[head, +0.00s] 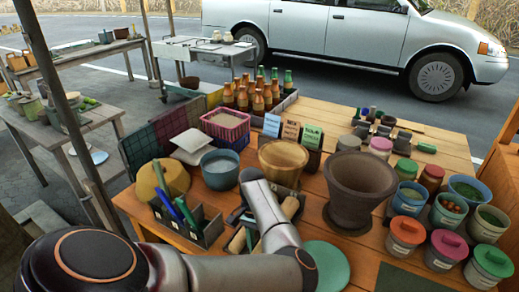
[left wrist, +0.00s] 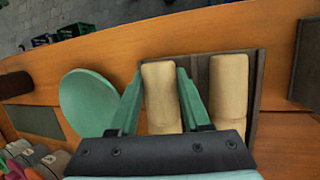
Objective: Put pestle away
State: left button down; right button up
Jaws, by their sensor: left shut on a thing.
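My left gripper (left wrist: 161,82) has green fingers on both sides of a pale wooden pestle (left wrist: 159,100) and is shut on it. The pestle lies over a dark tray (left wrist: 255,75), beside a second, similar pestle (left wrist: 229,95). I cannot tell whether the held pestle touches the tray floor. In the head view my left arm hides most of the gripper; pale pestle parts show on both sides of it, one on the right (head: 290,207). The large brown clay mortar (head: 358,188) stands upright to the right. My right gripper is not in view.
A round green plate (head: 325,266) lies by the tray, in front of the mortar. A wooden bowl (head: 283,160), a blue bowl (head: 220,168) and an organiser with pens (head: 205,230) stand close around. Colourful lidded pots (head: 405,235) fill the right side.

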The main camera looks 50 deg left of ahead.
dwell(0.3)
pick_arm(q)
jog(key=shift+c, duration=1.4)
grip_release()
jog(key=shift+c, duration=0.4)
jog(key=shift+o, duration=1.4)
jog(key=shift+s, duration=0.1)
jog(key=shift+a, duration=0.1)
